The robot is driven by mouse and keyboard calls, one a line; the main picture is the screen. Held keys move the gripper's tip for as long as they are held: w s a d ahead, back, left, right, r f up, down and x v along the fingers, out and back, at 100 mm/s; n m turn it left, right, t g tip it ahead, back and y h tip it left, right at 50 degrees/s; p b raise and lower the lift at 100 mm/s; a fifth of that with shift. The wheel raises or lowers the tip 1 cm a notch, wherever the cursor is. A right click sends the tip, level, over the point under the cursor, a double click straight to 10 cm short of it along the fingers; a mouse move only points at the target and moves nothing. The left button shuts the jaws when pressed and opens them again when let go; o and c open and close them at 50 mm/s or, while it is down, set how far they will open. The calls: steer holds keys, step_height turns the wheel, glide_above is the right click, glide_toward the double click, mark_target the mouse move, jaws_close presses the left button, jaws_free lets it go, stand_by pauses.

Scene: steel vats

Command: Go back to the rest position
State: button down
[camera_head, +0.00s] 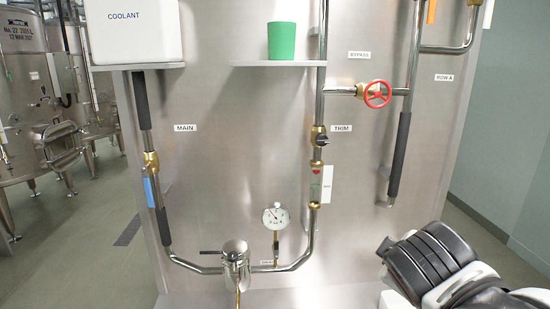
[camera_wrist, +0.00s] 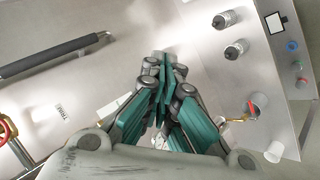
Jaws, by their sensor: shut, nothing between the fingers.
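My gripper (camera_wrist: 162,75) shows in the wrist view with its teal fingers together and nothing between them. It is in front of the steel panel and appears clear of it, though the gap is hard to judge. In the head view my dark and white arm links show at the lower right, and the fingers cannot be made out there.
A green cup (camera_head: 281,41) and a white coolant box (camera_head: 133,30) sit on shelves. Vats (camera_head: 35,100) stand left; floor (camera_head: 75,240) there is clear.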

steer(key=c, duration=2.4)
jaws_free()
steer(key=s+a+f+m+y+b, duration=0.1)
steer(key=s+f+m+b, duration=0.1)
steer(key=f, duration=0.5)
steer(key=s+a+f+m+g+y+b, duration=0.1)
steer(key=s+f+m+b, duration=0.1)
steer(key=f+b, duration=0.3)
steer(key=s+f+m+g+y+b, duration=0.1)
steer(key=s+f+m+b, duration=0.2)
steer(key=f, duration=0.6)
steer(key=shift+a+f+m+y+b, duration=0.15)
steer(key=shift+a+m+y+b, duration=0.25)
steer(key=shift+m+b, duration=0.25)
steer(key=c, duration=1.9)
jaws_free()
steer(key=shift+s+a+f, duration=0.1)
steer(key=shift+s+f, duration=0.05)
steer(key=shift+o, duration=0.9)
